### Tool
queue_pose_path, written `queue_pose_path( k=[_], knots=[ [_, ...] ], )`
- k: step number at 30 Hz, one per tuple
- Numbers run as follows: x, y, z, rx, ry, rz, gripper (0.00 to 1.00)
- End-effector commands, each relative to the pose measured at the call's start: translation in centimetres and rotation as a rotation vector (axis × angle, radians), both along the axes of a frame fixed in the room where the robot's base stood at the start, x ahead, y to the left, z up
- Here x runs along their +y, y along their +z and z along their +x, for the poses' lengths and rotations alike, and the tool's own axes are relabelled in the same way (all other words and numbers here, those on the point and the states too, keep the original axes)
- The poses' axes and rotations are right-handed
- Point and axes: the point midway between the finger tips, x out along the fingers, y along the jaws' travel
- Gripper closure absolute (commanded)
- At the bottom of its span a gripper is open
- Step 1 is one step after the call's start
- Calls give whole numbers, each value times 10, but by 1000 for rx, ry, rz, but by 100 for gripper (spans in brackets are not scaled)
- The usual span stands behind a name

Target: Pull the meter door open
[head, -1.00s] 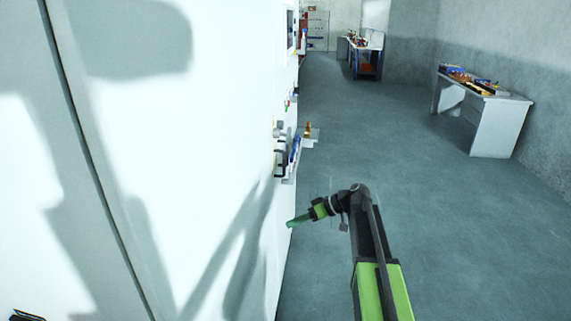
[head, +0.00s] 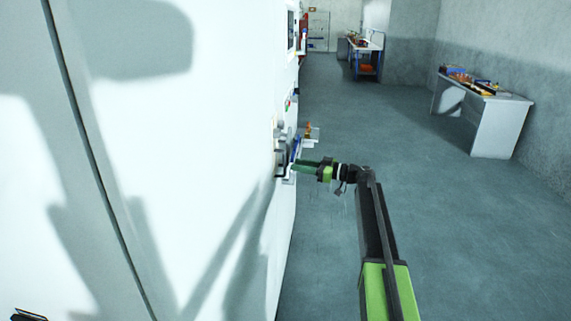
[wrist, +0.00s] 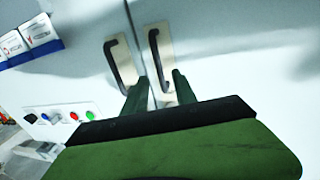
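Two white doors meet at a seam in the wrist view, each with a dark bar handle on a beige plate: a left handle (wrist: 121,63) and a right handle (wrist: 158,58). Which one belongs to the meter door I cannot tell. My gripper (wrist: 161,78) is open, its two green fingers apart. The right handle's lower end lies between the fingertips in the picture; contact is not clear. The left handle is just outside the left finger. In the head view my gripper (head: 296,167) points left at the handles on the white wall, which are seen edge-on and partly hidden.
A panel with coloured buttons (wrist: 75,116) is at lower left in the wrist view, below a blue holder with white cards (wrist: 35,33). In the head view, open floor (head: 400,130) lies to the right, with a white table (head: 497,125) by the far wall.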

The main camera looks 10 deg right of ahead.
Motion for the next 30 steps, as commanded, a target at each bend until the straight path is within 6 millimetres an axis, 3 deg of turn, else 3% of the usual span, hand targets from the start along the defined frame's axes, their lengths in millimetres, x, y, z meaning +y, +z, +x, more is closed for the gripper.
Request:
queue_pose_path(
  k=[3, 9, 20, 27, 30],
  knots=[
    [25, 0, 14, 0, 2, 0, 67],
    [50, 0, 29, 0, -1, 0, 67],
    [56, 0, 32, 0, -2, 0, 67],
    [55, 0, 32, 0, -2, 0, 97],
    [55, 0, 32, 0, -2, -1, 100]
  ],
)
